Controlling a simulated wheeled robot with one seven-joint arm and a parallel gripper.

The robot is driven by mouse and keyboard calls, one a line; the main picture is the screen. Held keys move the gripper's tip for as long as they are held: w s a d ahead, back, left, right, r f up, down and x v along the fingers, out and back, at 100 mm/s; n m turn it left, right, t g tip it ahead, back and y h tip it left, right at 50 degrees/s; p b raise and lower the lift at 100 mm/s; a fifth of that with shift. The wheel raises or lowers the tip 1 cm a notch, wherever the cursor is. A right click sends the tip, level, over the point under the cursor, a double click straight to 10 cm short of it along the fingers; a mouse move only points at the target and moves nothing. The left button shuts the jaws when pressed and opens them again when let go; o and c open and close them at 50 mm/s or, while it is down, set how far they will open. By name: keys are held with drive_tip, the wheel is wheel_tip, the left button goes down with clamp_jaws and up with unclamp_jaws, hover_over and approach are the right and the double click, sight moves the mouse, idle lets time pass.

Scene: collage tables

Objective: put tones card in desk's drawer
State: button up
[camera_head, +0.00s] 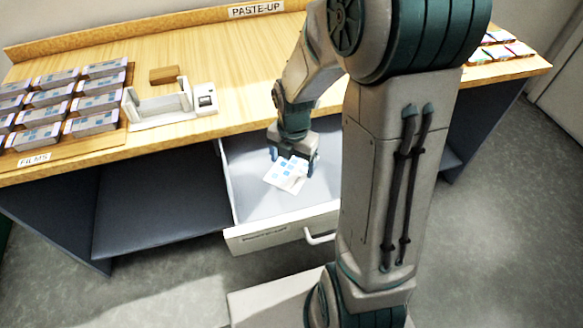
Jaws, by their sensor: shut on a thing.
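The tones card (283,177) is white with blue squares. My gripper (291,166) is shut on its upper edge, and the card shows below the fingers, tilted. The desk's drawer (282,232) is pulled open below the wooden desktop, with a pale grey inside and a white front with a handle. My gripper and the card are over the drawer's inside. I cannot tell whether the card touches the drawer floor. Part of the drawer's right side is hidden by my arm.
The wooden desk (240,65) has a films tray (118,140) with several stacks at left. A white device (165,108) and a brown block (164,75) stand beside it. Several colored cards (502,48) lie at far right. An open dark shelf (150,235) is left of the drawer.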

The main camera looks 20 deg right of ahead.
sight(292, 162)
drive_tip(key=shift+w+d+f, duration=0.15)
drive_tip(key=shift+w+f, duration=0.5)
drive_tip(key=shift+w, duration=0.2)
drive_tip(key=shift+f+b, duration=0.5)
drive_tip(key=shift+f, duration=1.35)
